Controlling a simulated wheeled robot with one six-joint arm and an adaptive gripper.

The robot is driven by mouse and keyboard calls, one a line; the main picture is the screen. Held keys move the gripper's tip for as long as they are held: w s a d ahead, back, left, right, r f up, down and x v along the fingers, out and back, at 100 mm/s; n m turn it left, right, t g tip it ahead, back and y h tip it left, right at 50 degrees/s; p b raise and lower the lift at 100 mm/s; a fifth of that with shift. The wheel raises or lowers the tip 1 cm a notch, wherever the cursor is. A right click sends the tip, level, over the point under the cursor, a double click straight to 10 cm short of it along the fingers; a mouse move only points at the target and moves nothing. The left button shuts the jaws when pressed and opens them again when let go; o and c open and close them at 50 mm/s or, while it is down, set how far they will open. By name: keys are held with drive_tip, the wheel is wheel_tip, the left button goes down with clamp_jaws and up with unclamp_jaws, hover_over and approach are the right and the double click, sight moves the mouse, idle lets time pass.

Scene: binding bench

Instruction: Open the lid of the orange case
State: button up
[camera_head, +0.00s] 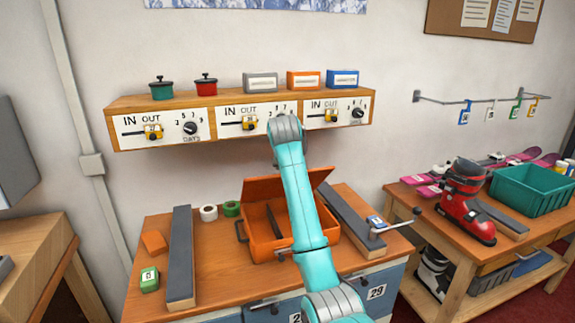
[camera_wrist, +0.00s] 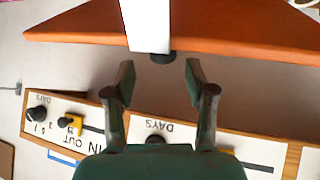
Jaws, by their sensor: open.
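The orange case (camera_head: 263,248) stands on the middle wooden bench, with its front handle at the left. Its lid (camera_head: 262,189) is raised and tilted up at the back, and the inside shows with a dark long piece in it. My arm crosses in front of the case and hides part of it and of the lid. My gripper (camera_wrist: 158,76) is open in the wrist view, its fingers apart with nothing between them. An orange panel, apparently the lid (camera_wrist: 220,28), lies just beyond the fingertips, with a white strip ending in a black tip across it.
A wall shelf (camera_head: 240,99) with several dials and sliders hangs above the bench, carrying pots and small boxes. Grey rails (camera_head: 180,255) flank the case. White and green rolls (camera_head: 208,212) stand behind its left side. A right-hand bench holds a red boot (camera_head: 466,205) and a green crate (camera_head: 528,190).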

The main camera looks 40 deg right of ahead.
drive_tip(key=v, duration=1)
drive_tip(key=shift+a+r, duration=0.1)
